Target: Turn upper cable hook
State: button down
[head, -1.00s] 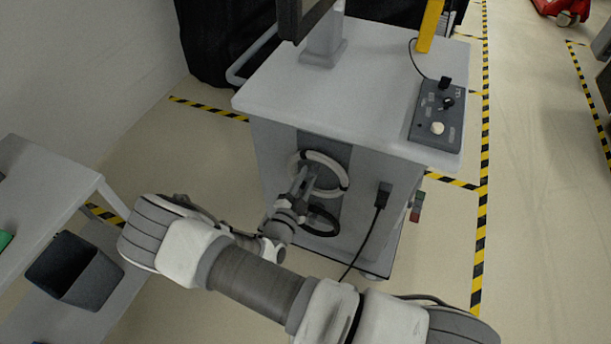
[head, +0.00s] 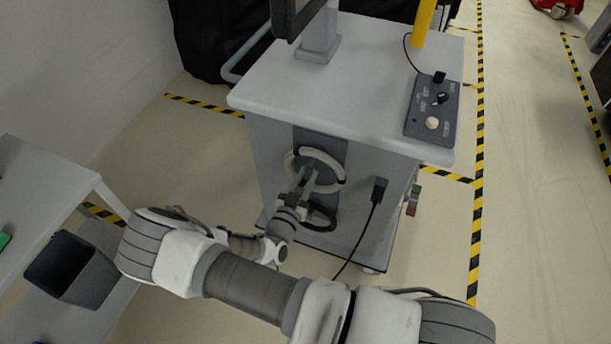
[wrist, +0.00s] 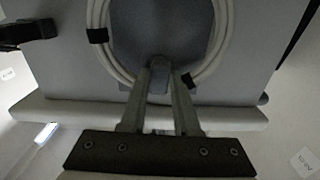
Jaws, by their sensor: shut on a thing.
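The cart (head: 270,165) has a dark recessed panel on its near side, where a white cable coil (head: 334,160) hangs. In the wrist view the coil (wrist: 228,40) loops around a grey plate, with black ties on it. The upper cable hook (wrist: 158,85) is a small grey piece at the lower middle of the coil in the wrist view, mostly hidden by the fingers. My gripper (wrist: 160,72) is shut on the hook, its two fingers converging there. In the head view my gripper (head: 306,180) is at the coil's lower left.
A black coil (head: 322,216) hangs below the white one. A black plug with a cable (head: 379,190) is on the cart side to the right. A control box (head: 432,110) sits on the cart top. A table (head: 50,175) and dark bin (head: 75,270) stand left.

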jog(key=shift+d+n, duration=0.1)
jog(key=shift+n, duration=0.2)
dwell(0.4)
